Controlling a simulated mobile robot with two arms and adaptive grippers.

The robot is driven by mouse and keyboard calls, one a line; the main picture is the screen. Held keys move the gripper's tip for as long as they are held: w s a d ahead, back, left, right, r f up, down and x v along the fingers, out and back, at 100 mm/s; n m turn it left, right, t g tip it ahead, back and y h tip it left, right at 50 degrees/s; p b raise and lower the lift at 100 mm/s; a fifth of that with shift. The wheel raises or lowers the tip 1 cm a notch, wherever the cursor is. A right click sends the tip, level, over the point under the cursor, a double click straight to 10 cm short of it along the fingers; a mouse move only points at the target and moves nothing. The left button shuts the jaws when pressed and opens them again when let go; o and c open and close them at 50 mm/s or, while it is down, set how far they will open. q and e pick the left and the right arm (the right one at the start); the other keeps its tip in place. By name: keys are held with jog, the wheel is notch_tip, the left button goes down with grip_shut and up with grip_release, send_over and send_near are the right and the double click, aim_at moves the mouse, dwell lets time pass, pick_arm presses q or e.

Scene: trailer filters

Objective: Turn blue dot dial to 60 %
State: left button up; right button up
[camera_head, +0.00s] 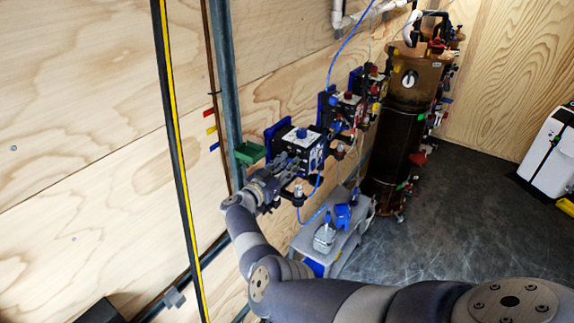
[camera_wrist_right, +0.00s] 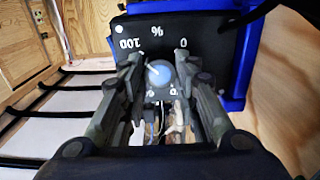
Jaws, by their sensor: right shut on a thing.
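The blue dot dial (camera_wrist_right: 161,74) is a round light-blue knob on a black panel (camera_wrist_right: 200,35) in the right wrist view. The panel's scale reads 100, % and 0 and appears upside down. A pale mark on the dial's face points toward its upper left, on the side of the 100. My right gripper (camera_wrist_right: 159,75) is shut on the dial, with one finger on each side. In the head view, my right gripper (camera_head: 291,166) is at the nearest control box (camera_head: 301,146), and its fingertips partly hide the box. My left gripper is not in view.
More control boxes (camera_head: 347,107) line the wooden wall farther back. A dark brown tank (camera_head: 393,140) stands beyond them. A grey step stool (camera_head: 327,232) with blue items is below the boxes.

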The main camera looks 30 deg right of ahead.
jog(key=n+p, duration=0.1)
jog(key=n, duration=0.4)
jog(key=n+p, duration=0.1)
jog(key=n, duration=0.4)
jog(key=n+p, duration=0.1)
jog(key=n, duration=0.5)
jog(key=shift+d+r, duration=0.25)
jog(key=shift+d, duration=0.1)
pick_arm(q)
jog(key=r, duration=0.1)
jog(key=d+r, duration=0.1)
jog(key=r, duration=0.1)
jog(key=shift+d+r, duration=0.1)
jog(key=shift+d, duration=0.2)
pick_arm(e)
jog(key=n, duration=0.5)
jog(key=shift+r, duration=0.15)
jog(key=shift+n, duration=0.3)
jog(key=o, duration=1.1)
jog(key=shift+d, duration=0.1)
jog(key=shift+a+f, duration=0.25)
jog(key=shift+f, duration=0.05)
